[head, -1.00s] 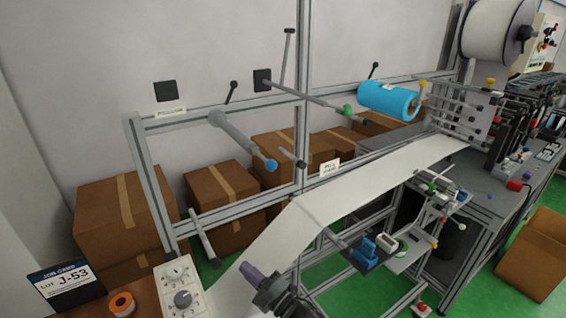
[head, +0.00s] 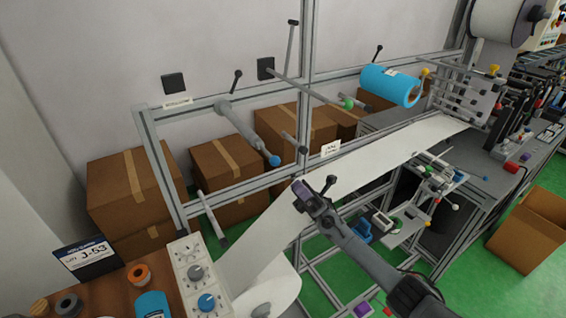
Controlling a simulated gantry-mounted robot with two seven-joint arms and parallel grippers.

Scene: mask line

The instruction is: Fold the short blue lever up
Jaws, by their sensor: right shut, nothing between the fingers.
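Several blue parts show, and I cannot tell for certain which is the short blue lever. A blue ball tip (head: 274,160) caps the end of the grey roller bar on the frame. A blue fitting (head: 361,229) sits on the lower bracket, partly hidden by my right arm. A small blue ball (head: 486,178) is at the right of the lower mechanism. My left gripper is out of view.
The white web (head: 390,157) runs across the middle. A blue roll (head: 391,85) hangs on the frame (head: 307,60). A control box (head: 190,262) with knobs stands at lower left, near the job card (head: 86,258). Cardboard boxes (head: 130,190) stand behind the frame.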

